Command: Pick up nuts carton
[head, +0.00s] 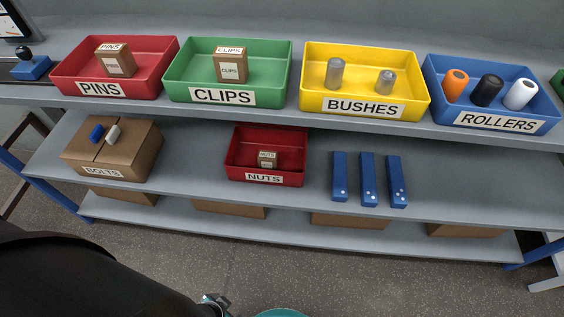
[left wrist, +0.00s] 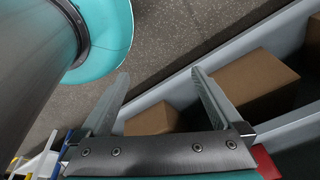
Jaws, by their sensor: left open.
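The nuts carton (head: 267,161) is a small brown box with a white label. It sits inside the dark red bin labelled NUTS (head: 237,161), on the middle shelf in the head view. My left gripper (left wrist: 160,77) shows in the left wrist view with its two fingers spread apart and nothing between them. It is away from the carton, which I cannot make out in the left wrist view. In the head view my dark arm fills the lower left, well in front of the shelves. My right gripper is not in view.
The upper shelf holds the PINS (head: 62,77), CLIPS (head: 180,88), BUSHES (head: 312,96) and ROLLERS (head: 446,111) bins above the nuts bin. On the middle shelf, a BOLTS carton (head: 133,160) stands left and several blue objects (head: 368,180) lie right. Brown boxes (head: 350,220) are below.

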